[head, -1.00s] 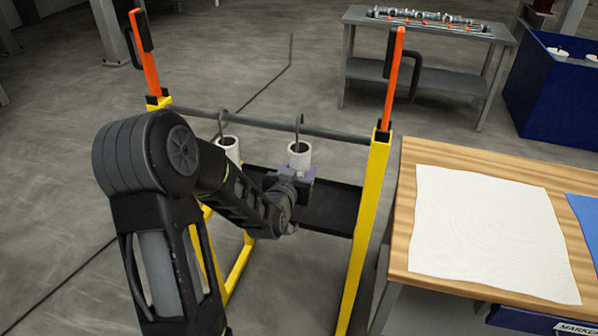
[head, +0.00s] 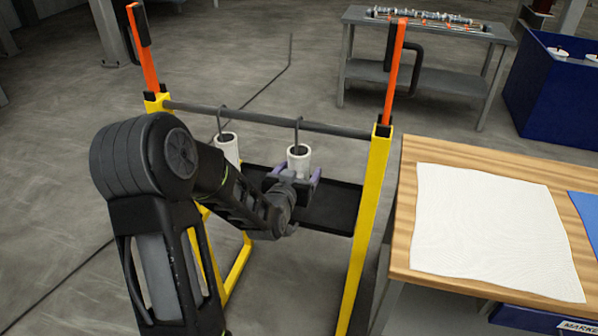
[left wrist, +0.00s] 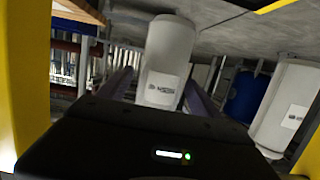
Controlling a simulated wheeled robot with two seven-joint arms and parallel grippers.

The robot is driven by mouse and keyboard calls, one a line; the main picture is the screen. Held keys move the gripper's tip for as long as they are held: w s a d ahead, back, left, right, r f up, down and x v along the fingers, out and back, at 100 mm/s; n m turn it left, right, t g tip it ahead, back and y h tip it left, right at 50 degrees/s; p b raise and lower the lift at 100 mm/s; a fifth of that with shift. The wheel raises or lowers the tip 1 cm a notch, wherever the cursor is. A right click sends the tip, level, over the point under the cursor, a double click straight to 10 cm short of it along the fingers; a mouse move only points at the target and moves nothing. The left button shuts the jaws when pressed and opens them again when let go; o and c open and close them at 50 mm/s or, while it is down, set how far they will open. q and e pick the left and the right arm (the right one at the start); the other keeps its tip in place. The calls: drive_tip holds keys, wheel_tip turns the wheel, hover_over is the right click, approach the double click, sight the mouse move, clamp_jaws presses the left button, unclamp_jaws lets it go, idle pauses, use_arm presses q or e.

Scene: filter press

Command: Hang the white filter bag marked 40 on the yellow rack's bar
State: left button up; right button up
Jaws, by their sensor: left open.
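A white cylindrical filter bag (head: 299,161) hangs upright below the yellow rack's (head: 369,215) dark bar (head: 262,119) on a grey hook. My left gripper (head: 294,183) is open around its lower part, with a purple finger on either side. In the left wrist view the bag (left wrist: 165,60) stands between the spread fingers (left wrist: 160,92); its label is too small to read. A second white bag (head: 228,149) hangs from another hook to the left, partly behind my left arm; it also shows in the left wrist view (left wrist: 287,105). My right gripper is out of view.
A black tray (head: 332,207) spans the rack below the bags. A wooden table (head: 404,216) with a white cloth (head: 490,225) stands close on the right. Orange handles (head: 394,68) rise from the rack's posts. A grey bench (head: 418,72) and a blue bin (head: 550,105) stand behind.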

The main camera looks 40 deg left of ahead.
use_arm(q)
drive_tip(key=shift+s, duration=0.15)
drive_tip(key=p+v, duration=0.4)
drive_tip(key=v, duration=0.3)
drive_tip(key=shift+s, duration=0.25)
drive_tip(key=shift+d, duration=0.15)
idle(0.5)
